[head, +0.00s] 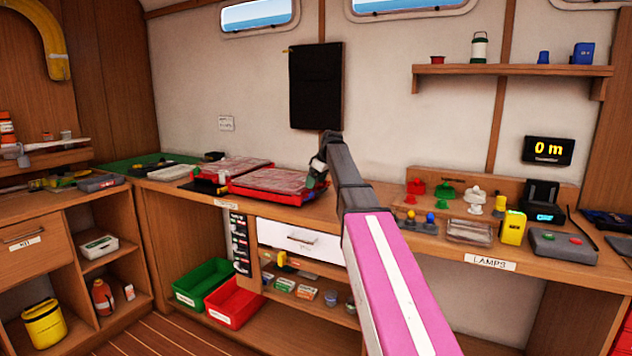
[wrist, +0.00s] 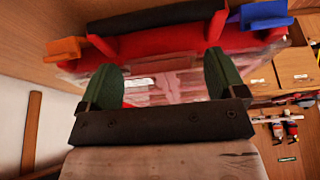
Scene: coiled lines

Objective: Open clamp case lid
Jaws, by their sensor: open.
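The clamp case (head: 278,186) is a red case with a clear lid on the bench, and the lid looks shut. In the wrist view its clear lid (wrist: 165,82) lies below and beyond my gripper (wrist: 162,62). A black bar (wrist: 155,38) runs along the red edge, with an orange piece (wrist: 63,50) at left and a blue piece (wrist: 262,14) at right. My gripper's two green fingers are spread apart, with nothing held between them. In the head view my gripper (head: 318,172) is at the case's right end, partly hidden by my arm. I cannot tell whether it touches.
A second red case (head: 240,168) with a clear lid stands to the left. A white drawer (head: 300,239) is below the bench. Coloured lamps (head: 474,195) and a clear box (head: 469,232) stand to the right. A black panel (head: 315,86) hangs on the wall behind.

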